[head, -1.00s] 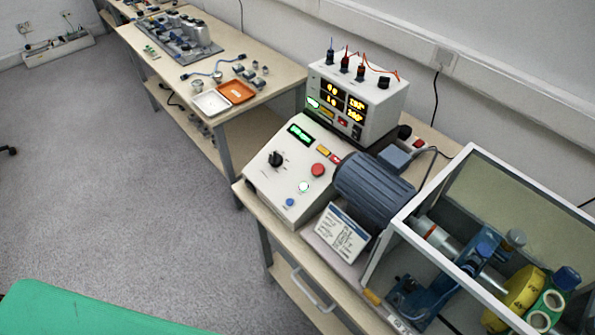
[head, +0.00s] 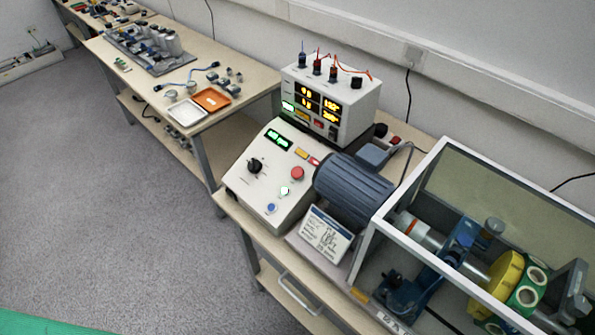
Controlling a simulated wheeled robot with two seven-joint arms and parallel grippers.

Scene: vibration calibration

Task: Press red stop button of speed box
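The speed box (head: 243,180) is a white box with a sloped front panel on the wooden bench, in the middle of the head view. Its red stop button (head: 297,173) is a round red cap at the right side of the panel. A black knob (head: 254,166), a lit green button (head: 284,190), a blue button (head: 271,208) and a green lit display (head: 277,139) share the panel. Nothing covers the red button. Neither of my grippers shows in the view.
A grey motor (head: 352,190) stands right of the speed box, with a printed card (head: 325,234) in front. A framed enclosure (head: 367,247) holds a shaft and yellow disc at right. A white meter box (head: 350,100) stands behind. Open floor (head: 110,220) lies left.

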